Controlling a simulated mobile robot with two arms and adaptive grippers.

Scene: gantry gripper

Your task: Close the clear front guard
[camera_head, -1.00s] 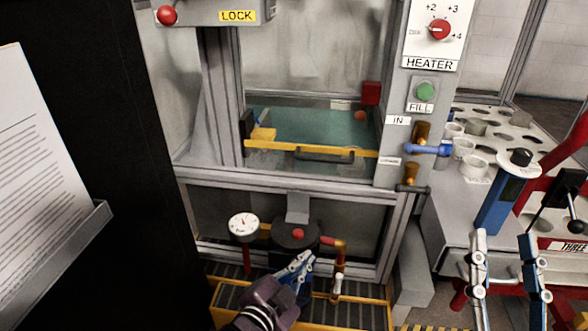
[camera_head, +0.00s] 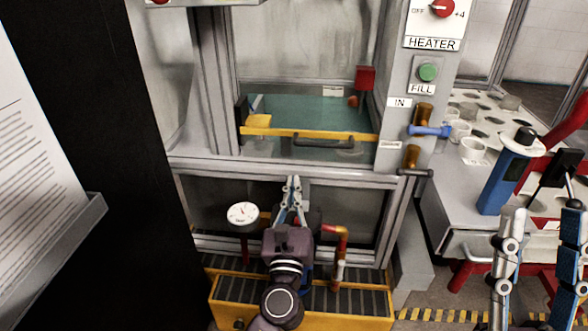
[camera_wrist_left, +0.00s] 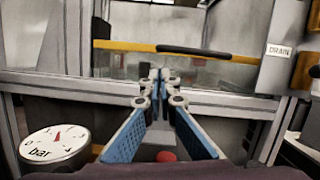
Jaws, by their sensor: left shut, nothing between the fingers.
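The clear front guard is a see-through panel with a yellow bar (camera_head: 270,132) and a dark handle (camera_head: 322,144), low across the opening of the grey-framed machine. In the left wrist view, the yellow bar (camera_wrist_left: 130,46) and the dark handle (camera_wrist_left: 205,51) run across the upper part. My left gripper (camera_head: 293,179) is shut and empty, below the handle and slightly to its left, in front of the frame's crossbar. Its joined fingertips (camera_wrist_left: 160,73) appear apart from the handle. My right gripper (camera_head: 541,212) is open at the lower right, away from the guard.
A pressure gauge (camera_head: 243,215) and red-brown pipe (camera_head: 336,232) stand below the opening. Blue-handled valve (camera_head: 430,130) and HEATER panel (camera_head: 432,30) are on the right post. A grey bench with round holes (camera_head: 465,185) is at right. A dark panel (camera_head: 100,130) blocks the left.

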